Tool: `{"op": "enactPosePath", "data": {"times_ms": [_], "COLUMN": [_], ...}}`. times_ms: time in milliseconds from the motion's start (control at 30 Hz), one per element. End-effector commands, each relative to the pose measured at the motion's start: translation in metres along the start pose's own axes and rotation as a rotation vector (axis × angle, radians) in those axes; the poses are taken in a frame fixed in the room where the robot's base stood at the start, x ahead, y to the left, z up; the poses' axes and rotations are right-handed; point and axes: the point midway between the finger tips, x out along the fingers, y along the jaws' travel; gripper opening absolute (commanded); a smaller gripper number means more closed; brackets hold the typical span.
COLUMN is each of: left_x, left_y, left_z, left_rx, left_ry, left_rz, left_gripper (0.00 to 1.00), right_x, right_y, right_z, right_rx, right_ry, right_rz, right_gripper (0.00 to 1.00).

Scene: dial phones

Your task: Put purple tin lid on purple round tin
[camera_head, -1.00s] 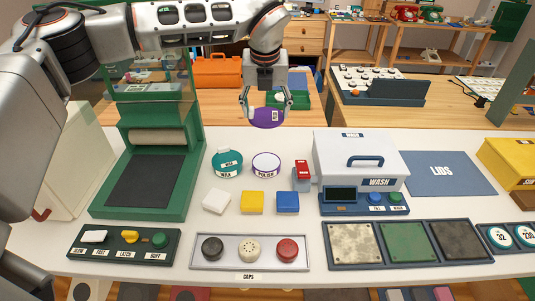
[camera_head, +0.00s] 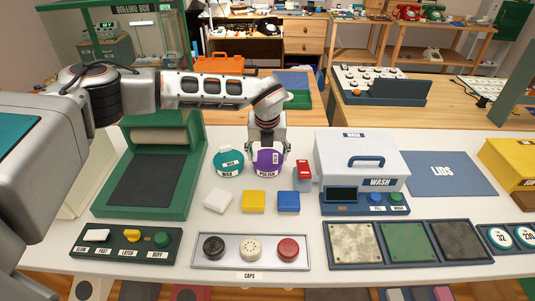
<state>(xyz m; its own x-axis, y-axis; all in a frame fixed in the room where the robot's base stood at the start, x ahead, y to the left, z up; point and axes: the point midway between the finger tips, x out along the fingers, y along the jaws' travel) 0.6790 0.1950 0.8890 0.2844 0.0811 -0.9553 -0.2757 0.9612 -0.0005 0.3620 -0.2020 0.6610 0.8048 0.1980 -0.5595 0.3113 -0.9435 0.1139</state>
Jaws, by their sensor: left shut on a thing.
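The purple tin lid (camera_head: 265,156) is in my left gripper (camera_head: 268,157), whose fingers are shut around its sides. The lid is at the top of the purple round tin (camera_head: 267,171), which carries a POLISH label and stands on the white table. The lid covers the tin's opening from this view; I cannot tell whether it is fully seated. My right gripper is not in view.
A teal WAX tin (camera_head: 228,164) stands close on the left and a small red-topped container (camera_head: 302,171) close on the right. White, yellow (camera_head: 253,201) and blue blocks lie in front. The white WASH box (camera_head: 362,155) and blue LIDS mat (camera_head: 441,173) are further right.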

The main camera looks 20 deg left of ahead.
Motion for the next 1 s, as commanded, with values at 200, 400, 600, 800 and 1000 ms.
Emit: {"op": "enactPosePath", "data": {"times_ms": [200,400,600,800,1000], "left_x": [0.002,0.004,0.004,0.001,-0.023], "left_y": [0.000,0.000,0.000,0.000,0.000], "left_z": [0.000,-0.001,-0.001,0.000,0.001], "left_rx": [-0.001,-0.001,-0.001,-0.001,0.000], "left_ry": [-0.001,0.000,0.000,-0.001,-0.003], "left_rz": [0.000,0.000,0.000,0.000,-0.002], "left_gripper": [0.43,0.79,0.81,0.81,0.81], "right_x": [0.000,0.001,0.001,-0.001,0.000], "right_y": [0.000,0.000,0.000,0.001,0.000], "right_z": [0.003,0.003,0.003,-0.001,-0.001], "right_rx": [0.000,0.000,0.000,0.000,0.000], "right_ry": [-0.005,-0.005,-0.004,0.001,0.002], "right_rz": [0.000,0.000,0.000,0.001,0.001], "right_gripper": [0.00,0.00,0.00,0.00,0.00]}}
